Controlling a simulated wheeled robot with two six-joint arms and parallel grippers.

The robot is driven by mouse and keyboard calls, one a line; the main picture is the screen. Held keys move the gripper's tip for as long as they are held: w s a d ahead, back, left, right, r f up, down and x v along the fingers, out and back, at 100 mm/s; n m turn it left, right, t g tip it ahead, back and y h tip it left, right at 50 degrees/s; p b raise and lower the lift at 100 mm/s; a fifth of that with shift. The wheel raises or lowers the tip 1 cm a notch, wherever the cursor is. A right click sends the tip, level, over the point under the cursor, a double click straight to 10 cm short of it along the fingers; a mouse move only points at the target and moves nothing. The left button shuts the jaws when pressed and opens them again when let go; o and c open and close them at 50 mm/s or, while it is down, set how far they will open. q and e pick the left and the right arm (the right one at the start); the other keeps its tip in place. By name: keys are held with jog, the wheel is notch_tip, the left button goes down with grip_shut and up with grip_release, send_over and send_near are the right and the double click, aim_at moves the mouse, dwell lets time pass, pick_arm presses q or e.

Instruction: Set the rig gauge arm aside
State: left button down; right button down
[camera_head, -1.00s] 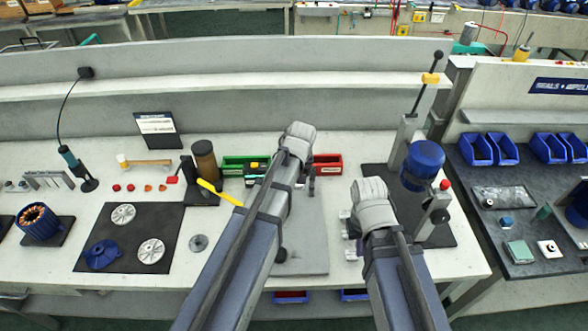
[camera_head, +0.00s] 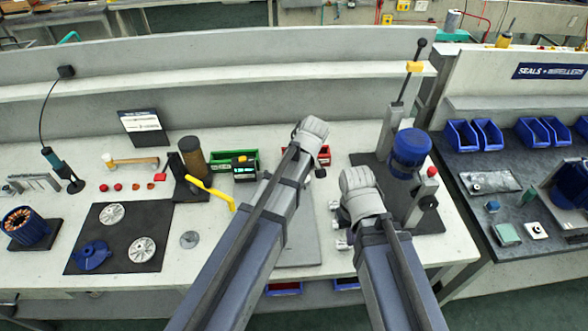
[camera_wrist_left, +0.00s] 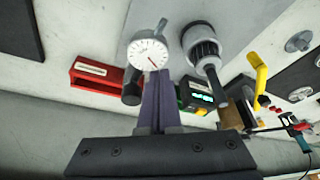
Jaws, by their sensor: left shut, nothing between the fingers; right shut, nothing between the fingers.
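A white-faced dial gauge (camera_wrist_left: 148,52) shows in the left wrist view, with a dark knob (camera_wrist_left: 131,90) beside it. My left gripper (camera_wrist_left: 159,76) is shut and empty; its fingertips point at the dial's lower edge, and I cannot tell whether they touch. A grey and black cylindrical fitting (camera_wrist_left: 203,48) with a black handle is just right of the dial. In the head view my left arm hides the dial; a dark knob (camera_head: 320,173) shows beside the left wrist. My right gripper (camera_head: 362,202) is shut left of the blue motor (camera_head: 409,152); its fingertips are largely hidden.
A red bin (camera_head: 323,155) and a green bin (camera_head: 220,160) stand behind the left wrist. A yellow lever (camera_head: 211,194) is left of my left arm. A tall press stand (camera_head: 396,120) rises at the right. The bench front around the grey disc (camera_head: 189,239) is fairly clear.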

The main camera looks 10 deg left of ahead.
dwell(0.7)
pick_arm(q)
notch_tip(320, 180, up, 10)
jog(key=p, duration=0.9)
jog(key=shift+w+a+f, duration=0.15)
jog(key=shift+a+f, duration=0.1)
jog(key=s+d+f+m+g+b, duration=0.1)
jog(key=s+d+f+m+b, duration=0.2)
jog(key=s+m, duration=0.3)
jog(key=s+d+f+m+g+h+b, duration=0.1)
jog(key=s+d+f+m+b, duration=0.2)
jog(key=s, duration=1.1)
notch_tip(320, 180, down, 2)
jog(key=m, duration=0.4)
jog(key=shift+d+g+h, duration=0.3)
jog(key=shift+g, duration=0.1)
